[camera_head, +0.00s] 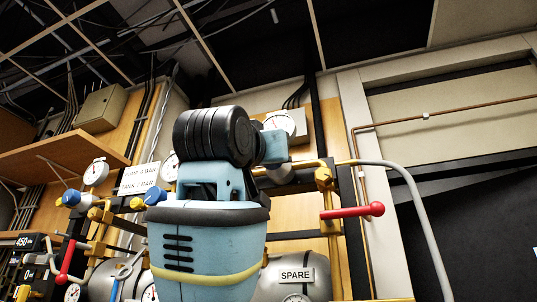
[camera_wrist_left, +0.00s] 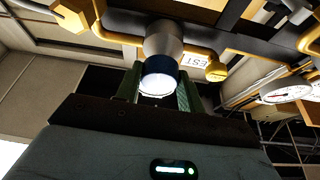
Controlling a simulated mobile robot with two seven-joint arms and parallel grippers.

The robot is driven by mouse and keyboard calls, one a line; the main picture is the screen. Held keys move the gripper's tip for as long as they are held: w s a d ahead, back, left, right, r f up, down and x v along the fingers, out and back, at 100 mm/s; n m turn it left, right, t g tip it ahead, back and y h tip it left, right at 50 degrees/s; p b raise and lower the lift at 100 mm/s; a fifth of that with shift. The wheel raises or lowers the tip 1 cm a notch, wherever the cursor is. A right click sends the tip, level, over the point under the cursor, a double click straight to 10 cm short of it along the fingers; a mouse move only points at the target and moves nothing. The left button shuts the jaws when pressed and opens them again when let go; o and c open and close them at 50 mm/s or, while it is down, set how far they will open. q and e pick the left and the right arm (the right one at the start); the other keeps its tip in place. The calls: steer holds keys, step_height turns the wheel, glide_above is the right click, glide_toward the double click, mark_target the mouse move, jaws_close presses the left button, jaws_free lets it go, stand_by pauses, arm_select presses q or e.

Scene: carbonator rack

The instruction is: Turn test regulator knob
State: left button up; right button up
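In the left wrist view, a dark blue knob with a bright white end face (camera_wrist_left: 158,80) sits on a grey metal regulator body (camera_wrist_left: 165,40). An upside-down label (camera_wrist_left: 194,61), partly hidden, reads like "TEST" beside it. My left gripper (camera_wrist_left: 158,90) has one green-padded finger on each side of the knob. The fingers look very close to its sides, but I cannot tell whether they touch it. In the head view, a light blue and black arm-like body blocks the middle, and I cannot make out the left gripper or this knob. My right gripper is in neither view.
The head view shows a red lever handle (camera_head: 352,211), a grey hose (camera_head: 420,205), blue knobs (camera_head: 72,197) on the left, several gauges, and a grey tank (camera_head: 300,270) labelled SPARE. In the wrist view, yellow pipes run close by, with gauges (camera_wrist_left: 287,91) at right.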

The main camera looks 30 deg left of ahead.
arm_select(q)
steer(key=c, duration=0.3)
steer(key=shift+m+h, duration=0.5)
steer(key=shift+m, duration=0.7)
steer(key=o, duration=1)
steer(key=shift+c, duration=0.2)
steer(key=v, duration=0.8)
steer(key=shift+w+a, duration=0.1)
